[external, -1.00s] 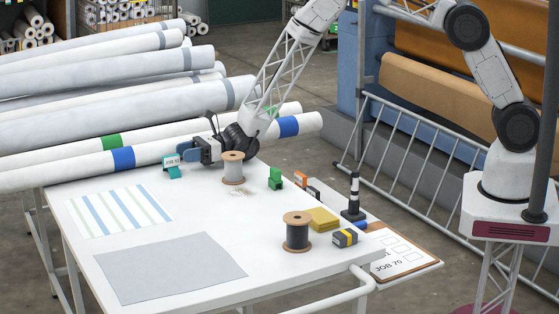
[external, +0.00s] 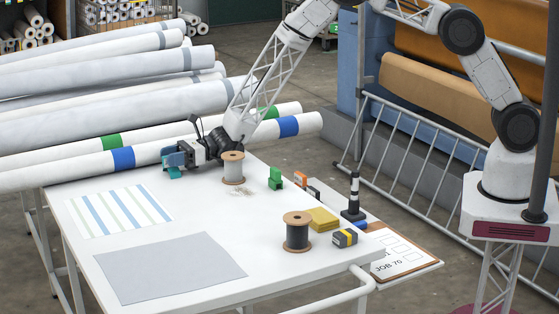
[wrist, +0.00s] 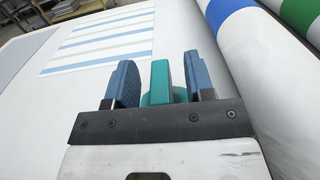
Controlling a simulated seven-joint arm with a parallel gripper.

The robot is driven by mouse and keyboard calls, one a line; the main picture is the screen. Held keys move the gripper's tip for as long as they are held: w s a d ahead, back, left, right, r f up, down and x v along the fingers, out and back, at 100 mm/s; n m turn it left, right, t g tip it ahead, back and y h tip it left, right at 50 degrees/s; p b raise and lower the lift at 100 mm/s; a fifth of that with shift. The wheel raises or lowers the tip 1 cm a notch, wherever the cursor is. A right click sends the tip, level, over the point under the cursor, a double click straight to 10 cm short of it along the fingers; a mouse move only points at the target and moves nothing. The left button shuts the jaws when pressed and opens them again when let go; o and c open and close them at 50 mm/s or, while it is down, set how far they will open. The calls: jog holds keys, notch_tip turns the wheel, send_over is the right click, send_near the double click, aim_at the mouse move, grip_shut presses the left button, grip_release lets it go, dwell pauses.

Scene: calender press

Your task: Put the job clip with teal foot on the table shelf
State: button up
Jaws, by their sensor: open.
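The job clip with the teal foot (external: 175,173) stands at the far left of the white table, beside the nearest roll. In the wrist view its teal part (wrist: 160,80) sits between the two blue fingers of my gripper (wrist: 159,58), with a small gap to each finger. My gripper (external: 178,158) is open around the clip, low over the table, and hides most of it in the external view. I cannot tell for certain which surface is the table shelf; a lower ledge with a clipboard (external: 408,262) shows past the table's right end.
A thread spool (external: 233,168) stands close to my wrist. A green clip (external: 275,179), a dark spool (external: 297,232), yellow pads (external: 323,219) and a black-and-white post (external: 354,198) stand farther right. Long white rolls (external: 120,160) border the table's back. The front of the table holds flat sheets.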

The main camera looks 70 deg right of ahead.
dwell(0.3)
grip_shut()
jog(key=shift+r, duration=0.1)
jog(key=shift+r, duration=4.9)
jog(key=shift+r, duration=0.15)
